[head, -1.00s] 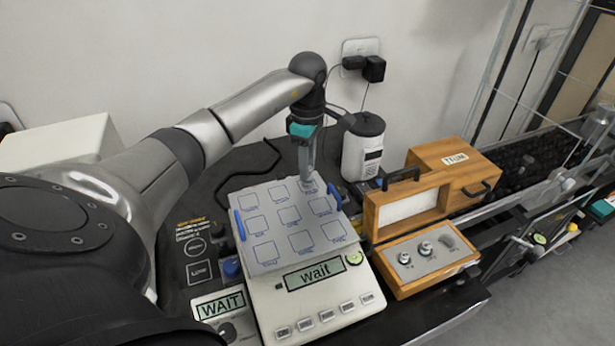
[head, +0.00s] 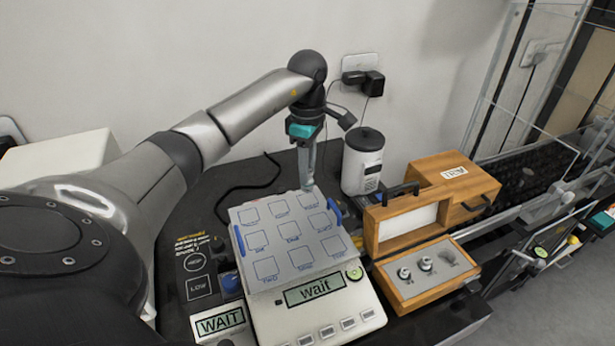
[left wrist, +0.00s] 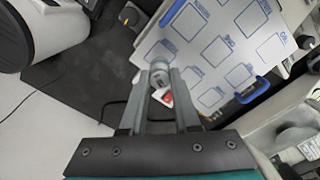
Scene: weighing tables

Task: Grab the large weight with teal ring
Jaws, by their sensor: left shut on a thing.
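My left gripper (head: 307,186) points down at the back edge of the white marked plate (head: 262,238) on the scale. In the left wrist view its fingers (left wrist: 160,80) are shut on a small silver metal weight (left wrist: 158,66), partly hidden by them. I cannot make out a teal ring on it. A red patch shows between the fingers, and I cannot tell what it belongs to. Two silver weights, one on the left (head: 404,274) and one in the middle (head: 426,263), sit in the open wooden case (head: 410,297). My right gripper is out of view.
The scale (head: 347,312) reads "wait". A white canister (head: 363,165) stands behind the plate, close to the gripper. A second wooden box (head: 465,200) stands behind the open case. A smaller display (head: 219,322) reads "WAIT" at the front left.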

